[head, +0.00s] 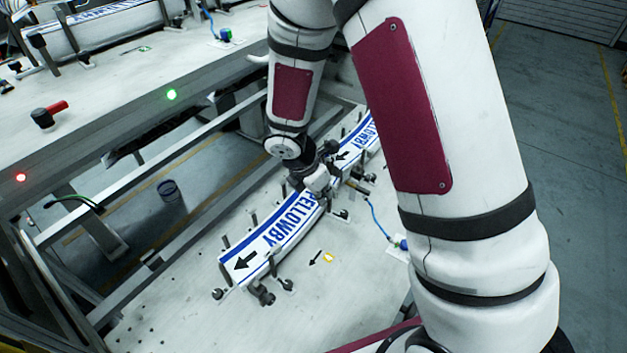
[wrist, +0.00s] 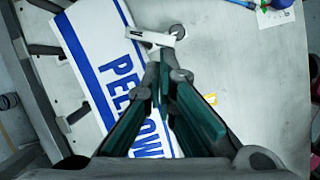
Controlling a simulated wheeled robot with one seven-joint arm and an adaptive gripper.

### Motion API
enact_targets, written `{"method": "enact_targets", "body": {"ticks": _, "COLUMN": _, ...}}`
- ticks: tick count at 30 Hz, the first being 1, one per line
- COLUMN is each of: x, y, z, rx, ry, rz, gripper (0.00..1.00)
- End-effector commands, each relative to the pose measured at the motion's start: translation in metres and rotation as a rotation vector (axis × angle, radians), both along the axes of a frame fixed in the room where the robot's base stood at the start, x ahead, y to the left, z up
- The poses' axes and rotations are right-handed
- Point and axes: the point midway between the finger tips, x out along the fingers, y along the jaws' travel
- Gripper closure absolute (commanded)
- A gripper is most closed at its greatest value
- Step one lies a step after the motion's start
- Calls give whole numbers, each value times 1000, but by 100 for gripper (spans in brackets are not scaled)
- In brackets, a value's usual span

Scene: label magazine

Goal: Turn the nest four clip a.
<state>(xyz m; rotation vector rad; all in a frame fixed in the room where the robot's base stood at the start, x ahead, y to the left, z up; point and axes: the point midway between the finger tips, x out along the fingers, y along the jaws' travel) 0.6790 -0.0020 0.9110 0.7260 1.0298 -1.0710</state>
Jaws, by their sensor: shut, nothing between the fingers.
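A curved white strip (head: 275,232) with blue edges and blue lettering lies in the nest on the pale table, a black arrow at its near end. My gripper (head: 322,182) is low over its far end, partly hidden by its own arm. In the wrist view my gripper (wrist: 164,68) has its green-padded fingers closed at the tips, with nothing between them. A pale clip lever (wrist: 150,38) lies just beyond the fingertips, across the strip (wrist: 95,58); I cannot tell whether they touch. No label shows which clip it is.
Dark clamps (head: 262,294) and posts stand along the strip. A second strip (head: 361,140) lies beyond. A blue cable (head: 377,222) runs at the right. The table's near part is mostly clear.

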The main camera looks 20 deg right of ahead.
Motion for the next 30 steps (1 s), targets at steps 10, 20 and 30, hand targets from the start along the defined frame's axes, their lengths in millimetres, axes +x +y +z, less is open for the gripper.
{"method": "enact_targets", "body": {"ticks": 10, "x": -3, "y": -3, "z": 0, "rx": 0, "ry": 1, "rz": 80, "gripper": 100}}
{"method": "enact_targets", "body": {"ticks": 20, "x": -5, "y": -5, "z": 0, "rx": -2, "ry": 1, "rz": 144, "gripper": 100}}
{"method": "enact_targets", "body": {"ticks": 30, "x": -6, "y": -7, "z": 0, "rx": -1, "ry": 1, "rz": 164, "gripper": 100}}
